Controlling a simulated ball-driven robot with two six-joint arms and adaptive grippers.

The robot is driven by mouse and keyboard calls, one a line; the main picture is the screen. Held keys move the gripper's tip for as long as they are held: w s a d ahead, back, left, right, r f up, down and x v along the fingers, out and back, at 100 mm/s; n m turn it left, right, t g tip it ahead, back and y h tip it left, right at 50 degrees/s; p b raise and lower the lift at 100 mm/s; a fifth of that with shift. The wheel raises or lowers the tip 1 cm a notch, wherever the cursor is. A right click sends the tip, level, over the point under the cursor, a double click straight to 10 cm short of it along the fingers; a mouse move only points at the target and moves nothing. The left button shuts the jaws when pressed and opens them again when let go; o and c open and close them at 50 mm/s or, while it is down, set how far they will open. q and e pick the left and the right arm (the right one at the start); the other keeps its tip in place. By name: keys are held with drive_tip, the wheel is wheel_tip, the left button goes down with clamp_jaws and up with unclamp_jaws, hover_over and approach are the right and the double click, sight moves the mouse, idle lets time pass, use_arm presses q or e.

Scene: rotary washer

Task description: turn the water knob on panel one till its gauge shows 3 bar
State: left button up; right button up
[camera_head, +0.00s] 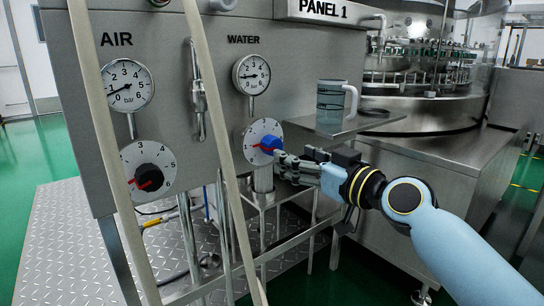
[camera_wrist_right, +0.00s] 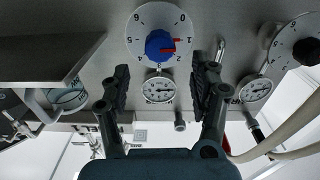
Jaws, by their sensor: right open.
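Panel one carries the blue water knob (camera_head: 271,144) with a red pointer on a white numbered dial (camera_head: 251,133). In the right wrist view, which is upside down, the knob (camera_wrist_right: 159,44) sits centred beyond my fingertips, its red pointer near the 1 and 2 marks. The water gauge (camera_head: 251,75) is above the dial; its needle is too small to read surely. The gauge also shows in the wrist view (camera_wrist_right: 160,89). My right gripper (camera_head: 282,162) is open just in front of and below the knob, its fingers (camera_wrist_right: 160,72) apart on either side. My left gripper is not in view.
A grey shelf (camera_head: 345,127) with a cup (camera_head: 331,104) juts out right of the dial, above my right gripper. Pale hoses (camera_head: 215,110) hang left of the dial. The air gauge (camera_head: 127,86) and black air knob (camera_head: 150,178) are further left.

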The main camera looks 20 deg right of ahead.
sight(276, 148)
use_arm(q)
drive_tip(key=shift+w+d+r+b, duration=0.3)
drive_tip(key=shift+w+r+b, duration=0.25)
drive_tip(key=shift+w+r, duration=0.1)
use_arm(e)
drive_tip(key=x, duration=0.8)
drive_tip(key=shift+w+f, duration=0.1)
drive_tip(key=shift+f, duration=0.05)
drive_tip(key=c, duration=1.2)
drive_tip(key=shift+o, duration=0.2)
